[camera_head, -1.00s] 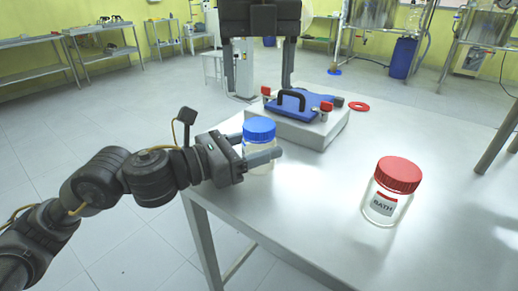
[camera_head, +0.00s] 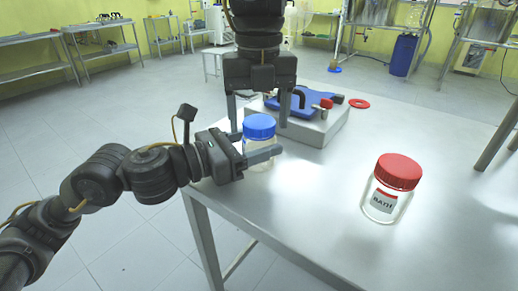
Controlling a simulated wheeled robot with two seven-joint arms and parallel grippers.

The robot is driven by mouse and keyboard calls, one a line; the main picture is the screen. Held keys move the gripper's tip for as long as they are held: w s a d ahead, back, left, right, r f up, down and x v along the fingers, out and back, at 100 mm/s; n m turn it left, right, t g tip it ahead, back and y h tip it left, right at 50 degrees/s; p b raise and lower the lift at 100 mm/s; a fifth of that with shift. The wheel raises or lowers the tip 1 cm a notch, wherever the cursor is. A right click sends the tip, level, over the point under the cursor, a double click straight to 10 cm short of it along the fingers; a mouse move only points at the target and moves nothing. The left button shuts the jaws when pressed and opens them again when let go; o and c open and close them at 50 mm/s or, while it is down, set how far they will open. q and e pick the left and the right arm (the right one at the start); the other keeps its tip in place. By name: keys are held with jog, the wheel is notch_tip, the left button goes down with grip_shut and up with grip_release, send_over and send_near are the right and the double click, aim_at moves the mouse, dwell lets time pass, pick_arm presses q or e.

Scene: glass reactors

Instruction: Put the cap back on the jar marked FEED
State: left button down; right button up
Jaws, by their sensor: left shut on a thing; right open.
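A clear glass jar (camera_head: 263,163) with a blue cap (camera_head: 259,126) on its top stands near the table's left edge. No label shows on it, so I cannot tell whether it is marked FEED. My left gripper (camera_head: 257,150) is shut on this jar from the left, below the cap. My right gripper (camera_head: 258,122) comes down from above, open, with one finger on each side of the blue cap in the picture. I see gaps between the fingers and the cap, but their depth is unclear. A second jar (camera_head: 384,203) with a red cap (camera_head: 398,171) reads BATH.
A grey block (camera_head: 317,137) with a blue plate (camera_head: 312,100) and red knobs stands behind the jar. A red ring (camera_head: 359,103) lies behind it on the table (camera_head: 310,215).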

jog(key=c, duration=1)
jog(key=o, duration=1.2)
jog(key=shift+r, duration=3.8)
pick_arm(q)
jog(key=shift+c, duration=1.9)
grip_release()
